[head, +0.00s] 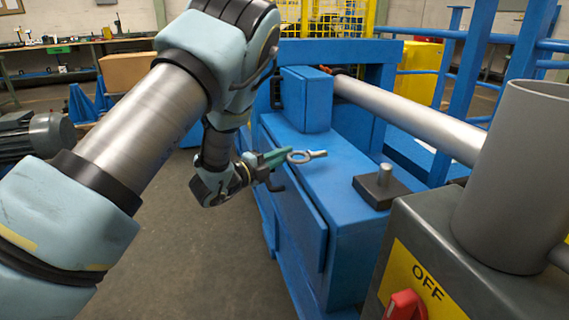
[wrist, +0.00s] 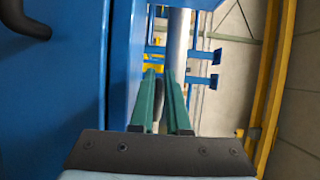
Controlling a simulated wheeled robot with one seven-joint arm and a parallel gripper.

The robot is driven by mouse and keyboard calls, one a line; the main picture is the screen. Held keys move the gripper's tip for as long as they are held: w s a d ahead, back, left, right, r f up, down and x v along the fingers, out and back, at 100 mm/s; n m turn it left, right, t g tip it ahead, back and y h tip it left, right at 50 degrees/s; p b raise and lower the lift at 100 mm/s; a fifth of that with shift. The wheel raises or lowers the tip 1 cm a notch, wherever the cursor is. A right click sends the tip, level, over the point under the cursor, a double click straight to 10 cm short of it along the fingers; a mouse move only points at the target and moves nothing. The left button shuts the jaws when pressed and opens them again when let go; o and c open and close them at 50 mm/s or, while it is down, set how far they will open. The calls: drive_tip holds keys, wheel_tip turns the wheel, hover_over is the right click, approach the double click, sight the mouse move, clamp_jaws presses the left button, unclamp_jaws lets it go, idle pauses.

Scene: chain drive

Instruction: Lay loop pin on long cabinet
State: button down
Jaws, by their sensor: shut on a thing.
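My gripper (head: 278,158) has green fingers and is shut on the loop pin (head: 317,154), a grey metal ring with a short shank. The ring is at the fingertips and the shank points right, away from the gripper. In the wrist view, the green fingers (wrist: 160,100) show with a narrow dark part of the pin between them. The long cabinet (head: 338,178) is blue with a flat top. In the head view the pin appears in front of that top, apparently above it; the exact gap cannot be told.
A dark block with a short metal post (head: 380,187) sits on the cabinet top at right. A blue upright box (head: 305,98) stands at its back end. A thick grey pipe (head: 410,112) runs along the far side. Bare cabinet top lies between box and block.

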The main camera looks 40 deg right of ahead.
drive_tip(key=shift+f, duration=1.05)
drive_tip(key=shift+f, duration=0.2)
drive_tip(key=c, duration=0.9)
unclamp_jaws()
drive_tip(key=shift+r, duration=0.1)
drive_tip(key=a, duration=1.2)
drive_tip(key=shift+s+b, duration=0.35)
drive_tip(key=shift+s, duration=0.05)
